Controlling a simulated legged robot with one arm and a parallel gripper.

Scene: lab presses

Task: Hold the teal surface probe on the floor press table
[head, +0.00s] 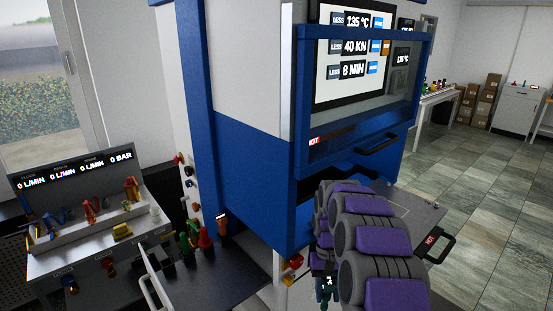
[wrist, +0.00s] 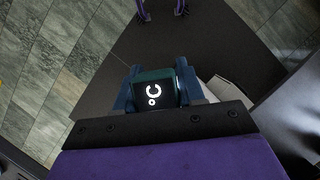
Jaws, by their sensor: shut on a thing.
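The teal surface probe (wrist: 157,93) is in the wrist view, a dark teal block with a lit °C display. My gripper (wrist: 156,86) is shut on it, with a dark blue finger on each side. In the head view my gripper (head: 325,286) is low, below the press table and partly hidden by my arm; a bit of teal shows there. The press table (head: 409,208) is a grey plate with a HOT label and a black handle, jutting from the blue press. My arm covers part of it. The probe's tip and any contact are hidden.
The blue press (head: 243,175) with its screen fills the middle. A bench (head: 60,262) with gas fittings and coloured valves stands left. Red and green bottles (head: 197,236) stand beside the press. Tiled floor (head: 488,215) is open at right.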

